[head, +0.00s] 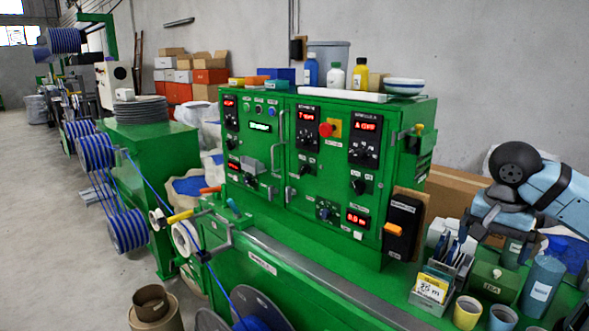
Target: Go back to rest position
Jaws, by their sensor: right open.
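My right arm comes in from the right edge, light blue with a black round joint. My right gripper (497,232) hangs at its end, open and empty, with its fingers apart and pointing down. It is above the right end of the green bench, over the small containers there, and to the right of the green control cabinet (270,165). I cannot tell how high above them it is. My left gripper and left arm do not show. A blue cable (148,183) runs from the blue-wound spools (128,230) toward a white guide roller (186,238).
Below the right gripper are a card holder (432,288), a green box (495,280), a grey-blue cylinder (541,286) and cups (467,312). Bottles (336,77) and a bowl (404,86) stand on the cabinet. Open floor (45,250) lies at the left.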

